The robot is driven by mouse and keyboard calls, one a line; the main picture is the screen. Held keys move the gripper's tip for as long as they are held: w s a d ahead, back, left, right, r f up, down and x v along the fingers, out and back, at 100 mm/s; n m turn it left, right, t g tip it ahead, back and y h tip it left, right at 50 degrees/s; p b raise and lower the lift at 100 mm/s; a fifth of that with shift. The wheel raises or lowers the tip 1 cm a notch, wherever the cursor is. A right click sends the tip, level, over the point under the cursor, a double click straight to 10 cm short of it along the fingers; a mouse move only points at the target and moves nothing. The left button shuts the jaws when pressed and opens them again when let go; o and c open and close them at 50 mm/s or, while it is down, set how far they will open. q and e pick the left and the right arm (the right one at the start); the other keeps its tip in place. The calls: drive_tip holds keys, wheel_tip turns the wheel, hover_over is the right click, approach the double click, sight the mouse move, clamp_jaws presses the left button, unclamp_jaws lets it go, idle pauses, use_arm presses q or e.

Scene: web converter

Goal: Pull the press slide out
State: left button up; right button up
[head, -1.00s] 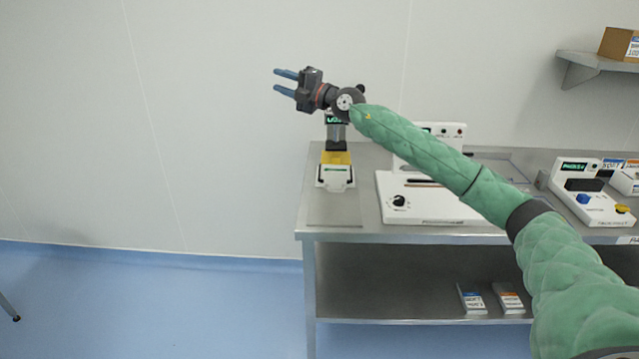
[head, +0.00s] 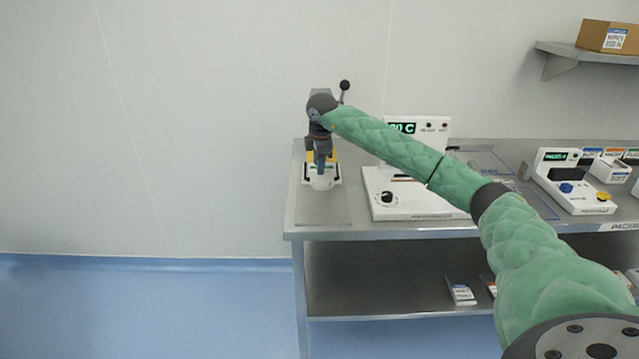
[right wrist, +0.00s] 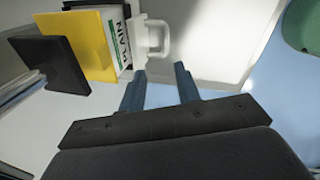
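The press (head: 309,172) stands at the left end of the steel table, with a yellow block, a white base and a black ball lever (head: 344,86). My right gripper (head: 320,165) points down in front of it and covers much of it. In the right wrist view my right gripper (right wrist: 160,87) is open with nothing between its blue fingers. The white loop handle (right wrist: 164,42) of the press slide lies just beyond the fingertips, apart from them as far as I can tell. The yellow block (right wrist: 75,28) and a black block (right wrist: 50,62) are beside it. My left gripper is out of view.
A white heater-like unit (head: 410,205) with a green display and black knob stands right of the press. Another control box (head: 566,190) and small bins are further right. The steel table (head: 330,212) is bare in front of the press. A wall shelf holds a carton (head: 607,36).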

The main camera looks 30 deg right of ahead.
sight(321, 189)
use_arm(q)
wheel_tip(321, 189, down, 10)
drive_tip(key=p, duration=0.2)
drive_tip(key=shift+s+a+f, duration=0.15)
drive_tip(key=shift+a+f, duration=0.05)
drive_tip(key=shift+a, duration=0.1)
use_arm(e)
drive_tip(key=f, duration=0.2)
drive_tip(key=f+m, duration=0.1)
drive_tip(key=f, duration=0.2)
drive_tip(key=d+f+m, duration=0.1)
drive_tip(key=f, duration=0.2)
drive_tip(key=shift+w, duration=0.15)
drive_tip(key=shift+r, duration=0.1)
clamp_jaws()
